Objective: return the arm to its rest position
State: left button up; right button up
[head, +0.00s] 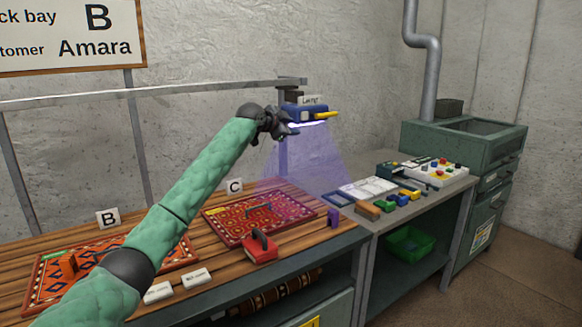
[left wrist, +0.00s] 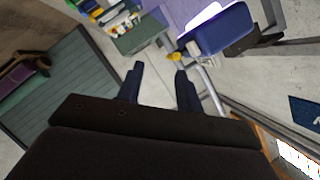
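My left arm reaches up from the bottom left in the head view, well above the table. Its dark gripper (head: 280,124) is right beside the blue lamp (head: 298,112), which has a yellow lever (head: 326,115) and casts a purple glow. In the left wrist view the gripper (left wrist: 160,74) has its two fingers apart with nothing between them. The lamp (left wrist: 222,32) shows beyond the right finger, with a yellow knob (left wrist: 177,57). I cannot tell whether the gripper touches the lamp. My right gripper is not in view.
A rug (head: 220,219) lies by card C (head: 235,187), and an orange rug (head: 40,290) lies partly behind my arm by card B (head: 108,218). A grey rail (head: 190,89) runs behind. Several blocks lie at right.

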pick_arm(q)
jog(key=s+r+n+t+y, duration=0.1)
jog(key=s+r+n+y, duration=0.2)
jog(key=s, duration=0.6)
jog(key=s+r+n+y, duration=0.1)
jog(key=s+r+n, duration=0.25)
jog(key=s, duration=0.45)
jog(key=s+a+f+n+g+y, duration=0.15)
jog(key=s+a+f, duration=0.25)
jog(key=s+f, duration=0.75)
jog(key=s+a+f+n+g+y, duration=0.1)
jog(key=s+a+f+n, duration=0.25)
jog(key=s+f, duration=0.85)
jog(key=s+a+f+n+g+y, duration=0.15)
jog(key=s+a+f, duration=0.45)
jog(key=f, duration=1.1)
jog(key=s+f+g, duration=0.3)
jog(key=s+f, duration=0.9)
jog(key=s, duration=0.4)
jog(key=s+f+n+g, duration=0.1)
jog(key=s+f+g, duration=0.2)
jog(key=s+f, duration=1)
jog(key=s, duration=0.3)
jog(key=shift+a+h, duration=0.25)
jog(key=shift+h, duration=0.15)
pick_arm(e)
jog(key=shift+s+a+r, duration=0.1)
jog(key=shift+s+r, duration=0.2)
jog(key=shift+r, duration=0.15)
